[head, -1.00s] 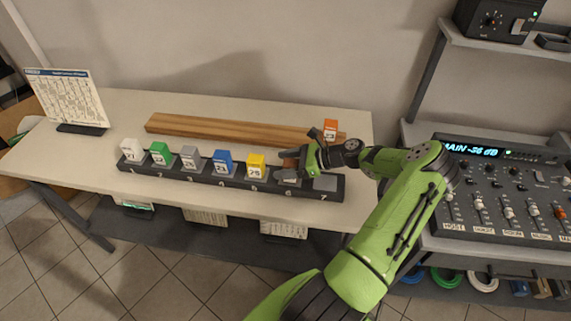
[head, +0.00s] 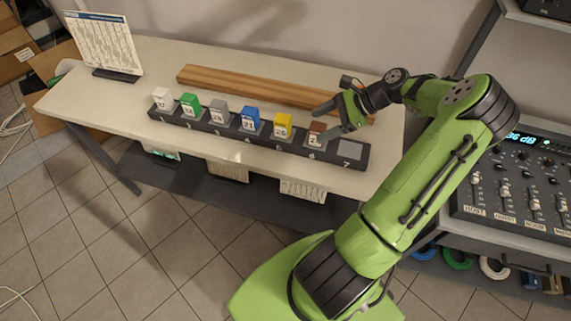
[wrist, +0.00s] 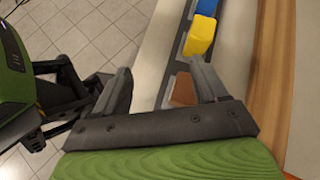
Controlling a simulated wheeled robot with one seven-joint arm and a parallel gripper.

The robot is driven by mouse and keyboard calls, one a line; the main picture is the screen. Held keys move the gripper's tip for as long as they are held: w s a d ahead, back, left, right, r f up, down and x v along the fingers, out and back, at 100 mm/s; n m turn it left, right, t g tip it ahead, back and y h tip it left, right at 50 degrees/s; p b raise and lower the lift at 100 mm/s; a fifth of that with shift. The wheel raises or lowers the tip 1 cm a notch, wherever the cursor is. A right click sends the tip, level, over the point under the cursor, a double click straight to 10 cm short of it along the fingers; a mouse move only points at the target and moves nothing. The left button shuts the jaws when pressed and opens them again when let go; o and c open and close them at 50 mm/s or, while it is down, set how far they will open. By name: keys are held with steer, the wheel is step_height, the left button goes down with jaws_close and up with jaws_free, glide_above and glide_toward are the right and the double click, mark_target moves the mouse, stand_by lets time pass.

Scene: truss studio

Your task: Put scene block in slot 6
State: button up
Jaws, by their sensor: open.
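A brown block (head: 317,129) with a white label stands upright in slot 6 of the dark numbered rack (head: 345,163). It also shows in the wrist view (wrist: 183,90), close to the inner side of the right-hand finger. My gripper (head: 325,121) is open, just above and beside the brown block. In the wrist view its fingers (wrist: 160,68) are spread with nothing held between them. Whether a finger touches the block I cannot tell. Slot 7 (head: 350,149) at the rack's right end is empty.
White, green, grey, blue (head: 250,119) and yellow (head: 282,126) blocks fill slots 1 to 5. A wooden beam (head: 240,86) lies behind the rack. A sheet on a stand (head: 104,42) is at the left. A mixing console (head: 520,180) is at the right.

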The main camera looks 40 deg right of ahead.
steer(key=s+a+r+n+g+h, duration=0.1)
steer(key=a+r+n+g+h, duration=0.15)
steer(key=a+r+n, duration=0.5)
steer(key=a+r+n+g+h, duration=0.2)
steer(key=a+n+h, duration=0.25)
steer(key=a, duration=0.55)
steer(key=s+a+r+n+t, duration=0.2)
steer(key=s+a+r+n, duration=0.1)
steer(key=s, duration=0.4)
steer(key=s+a+r+n+t+h, duration=0.1)
steer(key=s+a+r+n+t, duration=0.1)
steer(key=s+a+r+n, duration=0.2)
steer(key=s+a+n, duration=0.1)
steer(key=s+n, duration=0.2)
steer(key=n, duration=0.1)
steer(key=shift+d, duration=0.1)
